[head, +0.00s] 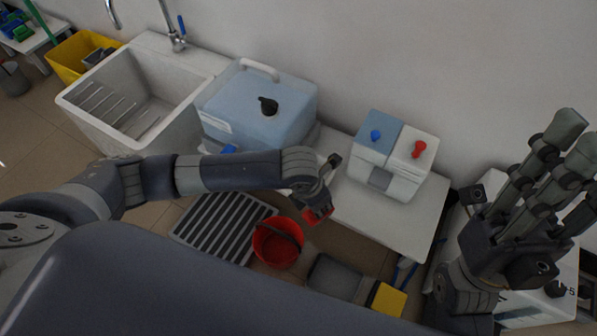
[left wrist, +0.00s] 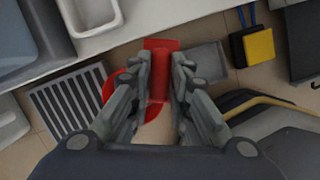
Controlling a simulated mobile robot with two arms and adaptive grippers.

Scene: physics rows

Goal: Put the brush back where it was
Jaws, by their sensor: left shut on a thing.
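My left gripper (head: 322,202) is shut on a red, flat-sided thing (head: 316,217), which I take for the brush; I see no bristles. In the left wrist view the red brush (left wrist: 160,68) stands out between the fingers (left wrist: 160,85), its far end beyond the tips. The gripper is at the front edge of the low white table (head: 405,212), above and to the right of the red bucket (head: 270,246). The bucket shows partly behind the fingers in the left wrist view (left wrist: 108,90). My right gripper (head: 578,150) is raised at the right, fingers spread and empty.
A slatted grey grate (head: 213,226) lies left of the bucket. A grey flat pan (head: 333,278) and a yellow block (head: 388,300) are at its right. A blue-lidded box (head: 262,100) and a blue-and-white container (head: 390,155) stand along the wall. A sink (head: 125,105) is left.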

